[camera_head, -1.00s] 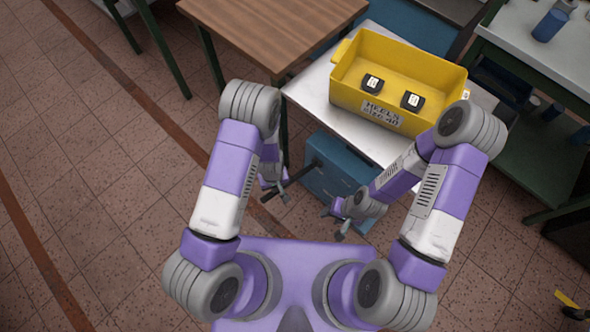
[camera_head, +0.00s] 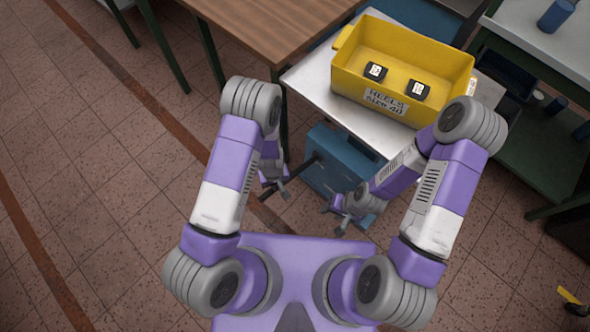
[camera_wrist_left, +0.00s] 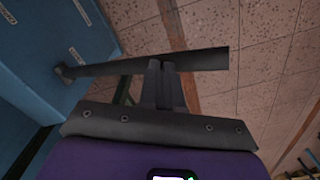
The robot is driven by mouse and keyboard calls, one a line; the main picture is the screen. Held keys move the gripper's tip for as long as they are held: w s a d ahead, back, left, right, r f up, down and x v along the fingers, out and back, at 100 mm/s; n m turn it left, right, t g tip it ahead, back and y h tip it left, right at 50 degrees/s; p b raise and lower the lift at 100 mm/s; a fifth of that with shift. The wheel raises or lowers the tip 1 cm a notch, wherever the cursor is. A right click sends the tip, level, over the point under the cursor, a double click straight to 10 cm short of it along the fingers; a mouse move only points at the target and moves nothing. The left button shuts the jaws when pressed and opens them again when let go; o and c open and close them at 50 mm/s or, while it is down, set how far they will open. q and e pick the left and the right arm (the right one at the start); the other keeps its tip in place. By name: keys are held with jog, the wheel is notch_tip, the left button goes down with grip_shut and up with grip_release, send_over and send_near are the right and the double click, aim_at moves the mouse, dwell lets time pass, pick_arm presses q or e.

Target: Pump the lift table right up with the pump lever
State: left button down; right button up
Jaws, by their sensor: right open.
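The lift table has a pale top (camera_head: 310,85) and a blue base (camera_head: 338,160) below it. Its pump lever (camera_head: 298,178) is a dark rod sticking out of the base, down and left. In the left wrist view the lever (camera_wrist_left: 205,60) runs across the picture from the blue housing (camera_wrist_left: 45,45). My left gripper (camera_head: 276,188) is at the lever; in the wrist view its fingers (camera_wrist_left: 160,68) are close together, tips at the rod, which does not visibly pass between them. Contact is unclear. My right gripper (camera_head: 340,222) is open and empty, in front of the base.
A yellow bin (camera_head: 350,80) labelled HEELS Size 40 stands on the lift table with two dark blocks (camera_head: 376,71) inside. A brown-topped table (camera_head: 265,25) adjoins at the left, a pale workbench (camera_head: 550,45) stands at the right. The tiled floor (camera_head: 90,170) at left is clear.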

pick_arm(q)
jog(key=shift+w+f+b, duration=0.2)
jog(key=shift+f+b, duration=0.05)
jog(key=shift+f, duration=0.3)
jog(key=shift+w+f+b, duration=0.15)
jog(key=shift+f+b, duration=0.05)
jog(key=shift+f, duration=0.3)
jog(key=f+b, duration=0.1)
jog(key=f, duration=0.1)
jog(key=s+a+f+b, duration=0.1)
jog(key=f+b, duration=0.2)
jog(key=shift+s+a+f, duration=0.25)
jog(key=shift+s+f, duration=0.05)
jog(key=shift+f, duration=0.1)
pick_arm(e)
notch_tip(320, 180, down, 6)
jog(key=shift+f, duration=0.15)
pick_arm(q)
jog(key=r+p, duration=0.3)
jog(key=d+r+p, duration=0.1)
jog(key=r+p, duration=0.1)
jog(key=r, duration=0.2)
jog(key=w+r+p, duration=0.1)
jog(key=r+p, duration=0.2)
jog(key=r, duration=0.1)
jog(key=shift+w+d+r+p, duration=0.1)
jog(key=shift+d+r+p, duration=0.05)
jog(key=shift+d+p, duration=0.15)
pick_arm(e)
notch_tip(320, 180, up, 9)
